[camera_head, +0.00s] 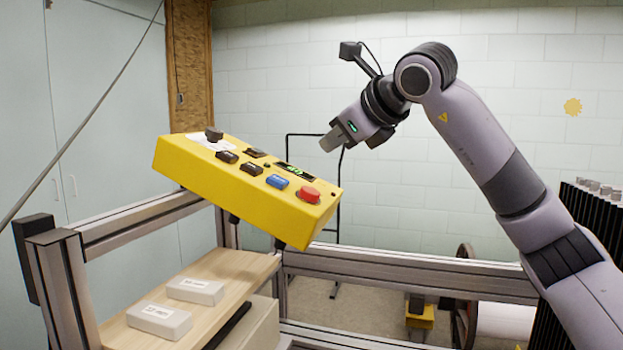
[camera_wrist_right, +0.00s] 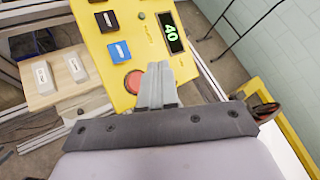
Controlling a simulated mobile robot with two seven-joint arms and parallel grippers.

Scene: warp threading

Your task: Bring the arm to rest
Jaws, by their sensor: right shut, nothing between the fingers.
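My right arm comes in from the right in the head view and bends over at the top. Its gripper (camera_head: 333,142) is shut and empty, in the air above the right part of a yellow control box (camera_head: 225,189). In the right wrist view the shut fingertips (camera_wrist_right: 157,78) show in front of the box (camera_wrist_right: 127,45), close to its red button (camera_wrist_right: 133,82) in the picture. The box carries black buttons, a blue button (camera_head: 276,181), a red button (camera_head: 309,195) and a green-lit display (camera_head: 295,171). The display reads 40 in the wrist view. My left gripper is not in view.
Metal frame rails (camera_head: 420,276) run below and behind the box. A wooden shelf (camera_head: 225,290) at lower left holds two white labelled blocks (camera_head: 195,290). Several dark upright slats (camera_head: 600,215) stand at the right. The air above the box's left part is free.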

